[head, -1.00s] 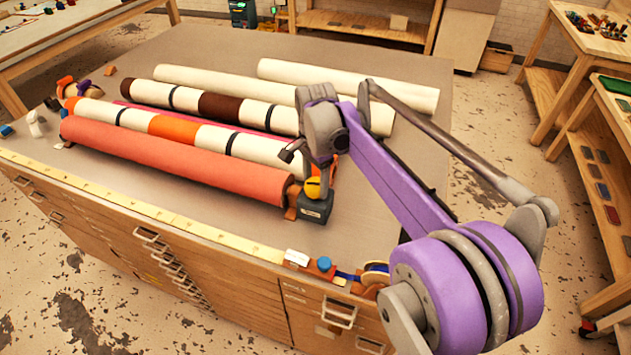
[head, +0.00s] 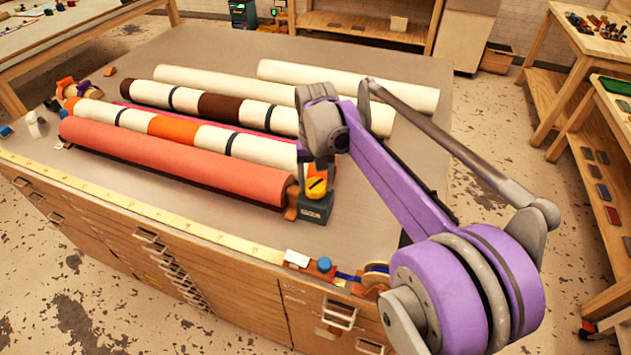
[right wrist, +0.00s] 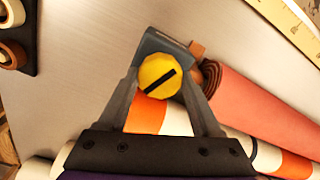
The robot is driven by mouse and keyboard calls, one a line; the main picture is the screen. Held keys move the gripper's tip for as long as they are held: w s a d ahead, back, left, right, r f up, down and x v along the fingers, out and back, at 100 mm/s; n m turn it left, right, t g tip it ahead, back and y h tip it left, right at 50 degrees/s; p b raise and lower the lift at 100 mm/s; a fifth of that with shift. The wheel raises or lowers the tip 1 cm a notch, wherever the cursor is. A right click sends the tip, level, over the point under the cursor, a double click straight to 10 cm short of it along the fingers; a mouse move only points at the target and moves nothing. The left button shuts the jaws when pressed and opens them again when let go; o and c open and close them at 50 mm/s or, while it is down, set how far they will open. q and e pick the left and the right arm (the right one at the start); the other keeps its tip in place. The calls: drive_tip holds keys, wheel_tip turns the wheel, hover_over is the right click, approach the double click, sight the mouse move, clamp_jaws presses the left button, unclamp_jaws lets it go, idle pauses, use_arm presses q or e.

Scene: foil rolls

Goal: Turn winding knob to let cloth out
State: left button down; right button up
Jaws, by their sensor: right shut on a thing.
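The yellow winding knob (head: 316,188) with a black line across its face sits on a dark grey block (head: 315,210) at the right end of the rolls. It also shows in the right wrist view (right wrist: 159,76), its line slanted. My right gripper (right wrist: 160,82) is shut on the knob, one finger on each side. In the head view my purple arm and wrist hide most of that gripper. A coral cloth roll (head: 170,158) lies along the front, its right end beside the block. Behind it is a cream roll with orange and black bands (head: 190,132). My left gripper is out of view.
A brown-banded cream roll (head: 260,117) and two plain cream rolls (head: 345,82) lie farther back. A yellow measuring strip (head: 120,202) runs along the table's front edge. A blue-capped item (head: 323,265) is at the front right corner.

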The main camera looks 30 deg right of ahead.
drive_tip(key=n, duration=0.4)
drive_tip(key=shift+n, duration=0.3)
drive_tip(key=n, duration=1.3)
drive_tip(key=shift+n, duration=0.3)
drive_tip(key=n, duration=1.3)
drive_tip(key=shift+n, duration=2.2)
